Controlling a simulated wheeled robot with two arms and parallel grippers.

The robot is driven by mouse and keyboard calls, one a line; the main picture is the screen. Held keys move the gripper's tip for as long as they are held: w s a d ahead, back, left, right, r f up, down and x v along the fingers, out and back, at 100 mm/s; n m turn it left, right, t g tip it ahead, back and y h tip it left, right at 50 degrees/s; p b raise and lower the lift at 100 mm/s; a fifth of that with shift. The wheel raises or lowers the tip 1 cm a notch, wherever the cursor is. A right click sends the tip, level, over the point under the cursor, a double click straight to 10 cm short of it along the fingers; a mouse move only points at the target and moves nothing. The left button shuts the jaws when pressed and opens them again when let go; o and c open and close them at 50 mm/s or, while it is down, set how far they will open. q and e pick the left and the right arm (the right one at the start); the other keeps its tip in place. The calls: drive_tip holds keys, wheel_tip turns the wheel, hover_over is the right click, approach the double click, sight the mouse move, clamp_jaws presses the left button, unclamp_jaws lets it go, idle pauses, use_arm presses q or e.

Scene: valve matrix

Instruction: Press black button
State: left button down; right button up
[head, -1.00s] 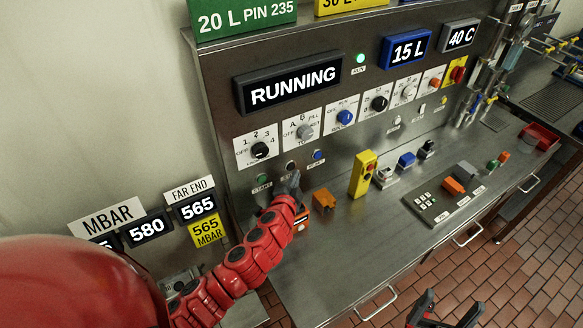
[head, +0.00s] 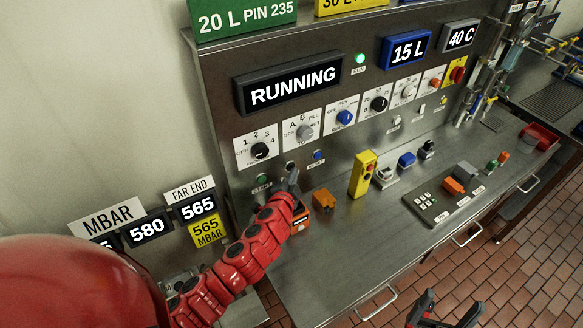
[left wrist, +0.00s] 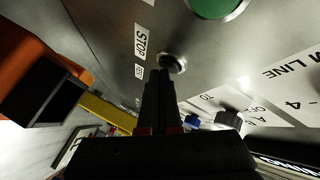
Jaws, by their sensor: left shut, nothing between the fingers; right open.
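The black button (left wrist: 172,63) sits beside the STOP label on the steel panel in the left wrist view. In the head view it (head: 290,165) is between a green and a blue button, partly hidden by my left gripper. My left gripper (head: 292,176) is shut and empty, its tips right at the button. In the left wrist view the closed fingers (left wrist: 160,80) overlap the button's lower edge; I cannot tell whether they touch it. My right gripper (head: 446,312) is open and empty at the bottom edge, far from the panel.
The green button (head: 263,180) is left of the black one, the blue button (head: 318,155) right of it. The display (head: 289,83) reads RUNNING; a green lamp (head: 360,58) is lit.

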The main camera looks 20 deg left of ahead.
use_arm(q)
drive_tip(key=shift+w+a, duration=0.2)
idle(0.3)
idle(0.3)
drive_tip(key=shift+s+d+b, duration=0.4)
drive_tip(key=shift+s+d, duration=0.2)
drive_tip(key=shift+d, duration=0.05)
drive_tip(key=shift+d+f, duration=0.1)
drive_tip(key=s+d+b, duration=0.2)
drive_tip(key=d, duration=0.1)
drive_tip(key=shift+s, duration=0.2)
drive_tip(key=shift+s+d+b, duration=0.3)
drive_tip(key=shift+d, duration=0.05)
